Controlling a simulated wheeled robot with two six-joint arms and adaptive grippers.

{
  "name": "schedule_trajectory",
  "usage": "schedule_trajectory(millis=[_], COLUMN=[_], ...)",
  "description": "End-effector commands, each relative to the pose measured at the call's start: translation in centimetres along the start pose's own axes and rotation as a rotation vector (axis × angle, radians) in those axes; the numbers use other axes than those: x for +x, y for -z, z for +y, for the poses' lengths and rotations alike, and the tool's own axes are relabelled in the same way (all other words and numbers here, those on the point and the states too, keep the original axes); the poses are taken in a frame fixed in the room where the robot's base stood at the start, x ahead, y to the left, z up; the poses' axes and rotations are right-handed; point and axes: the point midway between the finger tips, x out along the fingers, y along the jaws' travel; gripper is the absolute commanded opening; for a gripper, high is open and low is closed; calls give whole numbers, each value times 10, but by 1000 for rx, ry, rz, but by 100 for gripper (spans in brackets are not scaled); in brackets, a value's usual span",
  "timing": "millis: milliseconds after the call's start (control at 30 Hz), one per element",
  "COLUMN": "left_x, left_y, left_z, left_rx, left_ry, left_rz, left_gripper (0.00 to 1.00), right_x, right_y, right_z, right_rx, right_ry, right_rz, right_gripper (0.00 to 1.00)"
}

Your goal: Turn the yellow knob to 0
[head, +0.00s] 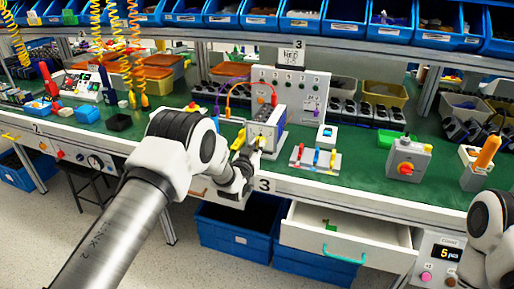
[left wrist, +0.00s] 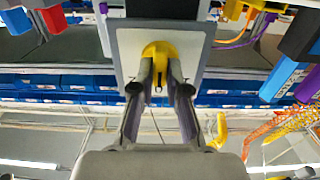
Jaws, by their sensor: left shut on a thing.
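The yellow knob (left wrist: 160,49) sits on a pale square panel (left wrist: 196,54) in the left wrist view. My left gripper (left wrist: 161,74) is shut on it, one finger on each side. In the head view my left gripper (head: 254,152) is at the front face of a small grey box (head: 266,128) near the table's front edge. My fingers and wrist mostly hide the knob there. The dial marks are too small to read, so I cannot tell its setting. My right arm shows at the right edge; its gripper is out of view.
A white panel (head: 303,92) with cables stands behind the box. To its right are a stand with coloured tools (head: 315,158) and a grey box with a red knob (head: 408,160). An open drawer (head: 345,235) juts out below the green table (head: 360,183).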

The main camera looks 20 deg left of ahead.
Motion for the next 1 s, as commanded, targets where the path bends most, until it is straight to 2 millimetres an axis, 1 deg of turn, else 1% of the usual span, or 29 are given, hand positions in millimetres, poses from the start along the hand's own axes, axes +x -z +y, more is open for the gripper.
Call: schedule_trajectory(millis=[300,333,367,400,667,767,867,967,1000], left_x=[0,0,0,0,0,-5,-20,-44,-55], left_y=[-1,-1,-1,-1,0,-1,-1,-1,-1], left_z=[0,0,0,0,0,0,0,0,0], left_rx=[-1,-1,-1,-1,0,0,0,-1,-1], left_ry=[0,0,0,0,0,0,0,0,0], left_rz=[-3,-3,-3,-3,-1,-2,-3,-6,-6], left_gripper=[0,21,32,40,40,40,40,40,40], right_x=[0,0,0,0,0,0,0,0,0], right_y=[0,0,0,0,0,0,0,0,0], right_z=[0,0,0,0,0,0,0,0,0], right_rx=[0,0,0,0,0,0,0,0,0], right_ry=[0,0,0,0,0,0,0,0,0], right_rz=[0,0,0,0,0,0,0,0,0], right_gripper=[40,40,40,40,40,40,40,40,40])
